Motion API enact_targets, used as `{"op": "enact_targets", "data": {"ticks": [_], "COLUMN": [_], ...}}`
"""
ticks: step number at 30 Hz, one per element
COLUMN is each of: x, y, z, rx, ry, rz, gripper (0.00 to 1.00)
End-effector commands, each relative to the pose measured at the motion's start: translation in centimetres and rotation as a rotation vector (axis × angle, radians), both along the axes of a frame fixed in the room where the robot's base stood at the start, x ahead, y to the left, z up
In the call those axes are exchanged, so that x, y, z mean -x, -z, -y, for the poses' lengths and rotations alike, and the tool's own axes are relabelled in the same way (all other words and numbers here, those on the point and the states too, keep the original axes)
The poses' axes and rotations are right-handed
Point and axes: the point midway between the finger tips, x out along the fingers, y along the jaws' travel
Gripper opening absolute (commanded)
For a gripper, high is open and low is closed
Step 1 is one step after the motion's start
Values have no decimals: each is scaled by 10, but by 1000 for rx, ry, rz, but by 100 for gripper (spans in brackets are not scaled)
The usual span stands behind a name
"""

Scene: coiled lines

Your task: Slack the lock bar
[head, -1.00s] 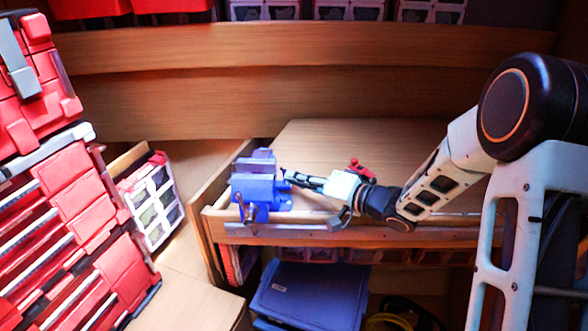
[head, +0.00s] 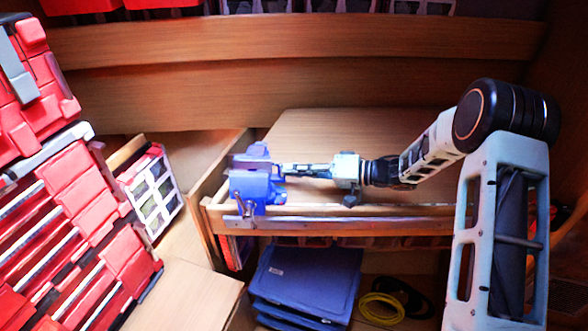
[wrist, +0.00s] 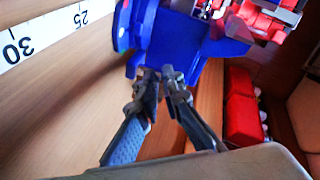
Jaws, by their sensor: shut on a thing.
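The blue vise (head: 257,188) is fixed at the left front corner of the wooden bench; its blue body also fills the upper middle of the wrist view (wrist: 195,62). My gripper (head: 284,170) reaches in from the right, level, against the vise's right side. In the wrist view my two fingertips (wrist: 162,78) are close together right at the vise's base. They are shut on a small part there, which appears to be the lock bar; the fingers hide most of it. A metal handle (head: 238,205) hangs at the vise's front.
The wooden bench top (head: 350,135) is clear behind my arm. A red tool chest (head: 70,220) stands at the left, with a parts organizer (head: 152,190) beside it. Blue cases (head: 305,280) and a coiled yellow line (head: 382,308) lie below.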

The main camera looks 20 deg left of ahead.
Motion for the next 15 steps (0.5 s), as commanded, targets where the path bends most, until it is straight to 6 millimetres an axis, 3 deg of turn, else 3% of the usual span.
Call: {"op": "enact_targets", "data": {"ticks": [5,6,10,15], "x": [-1,-1,0,0], "y": [-1,-1,-1,-1], "z": [-1,-1,-1,-1], "rx": [-2,-2,-2,-1], "ry": [2,2,1,2], "rz": [2,2,0,0], "gripper": [0,8,22,22]}}
